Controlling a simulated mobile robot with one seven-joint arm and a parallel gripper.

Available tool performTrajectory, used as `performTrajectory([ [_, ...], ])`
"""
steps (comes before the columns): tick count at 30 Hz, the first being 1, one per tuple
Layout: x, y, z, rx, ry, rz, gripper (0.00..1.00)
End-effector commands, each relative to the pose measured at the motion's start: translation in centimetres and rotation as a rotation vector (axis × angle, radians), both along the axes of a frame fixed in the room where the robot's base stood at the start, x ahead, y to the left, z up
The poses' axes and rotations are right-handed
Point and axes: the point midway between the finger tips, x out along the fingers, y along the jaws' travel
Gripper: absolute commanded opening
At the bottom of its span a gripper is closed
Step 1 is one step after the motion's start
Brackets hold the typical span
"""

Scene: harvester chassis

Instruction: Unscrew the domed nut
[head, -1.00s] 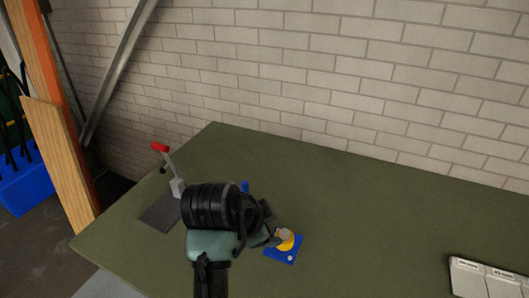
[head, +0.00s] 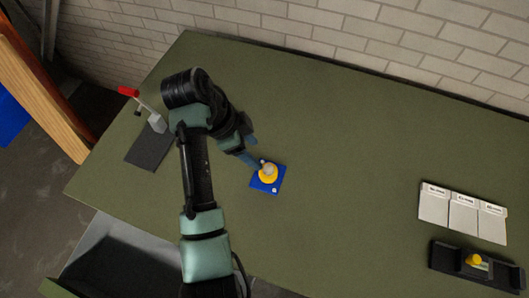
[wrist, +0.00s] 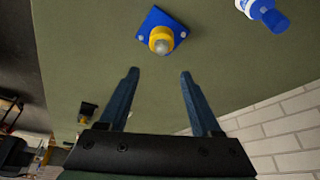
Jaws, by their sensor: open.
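The domed nut (head: 267,168) is a small grey dome on a yellow round base, fixed on a blue square plate (head: 258,185) on the green table. In the wrist view the grey nut (wrist: 162,46) faces me, inside the yellow ring (wrist: 157,34) on the blue plate (wrist: 148,17). My gripper (head: 254,160) is just to the upper left of the nut in the head view. In the wrist view my gripper (wrist: 159,72) is open and empty. The nut lies beyond its fingertips, roughly in line with the gap; the fingers look apart from it.
A blue bottle (wrist: 265,12) lies or stands near the plate in the wrist view. A red-handled lever device (head: 155,122) is at the left. White labelled trays (head: 462,215) and a black holder with a yellow piece (head: 475,262) are at the right. The table between is clear.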

Motion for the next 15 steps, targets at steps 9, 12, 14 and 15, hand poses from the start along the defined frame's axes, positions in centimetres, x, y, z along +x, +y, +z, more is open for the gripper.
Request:
performTrajectory([
  [9, 0.4, -2.4, -5.6, 0.0, 0.005, -0.002, 0.65],
  [12, 0.6, -2.9, -7.0, 0.002, 0.002, -0.001, 0.65],
  [14, 0.7, -3.2, -7.7, 0.001, 0.002, -0.001, 0.65],
  [15, 0.7, -3.4, -8.0, 0.0, 0.003, -0.001, 0.65],
])
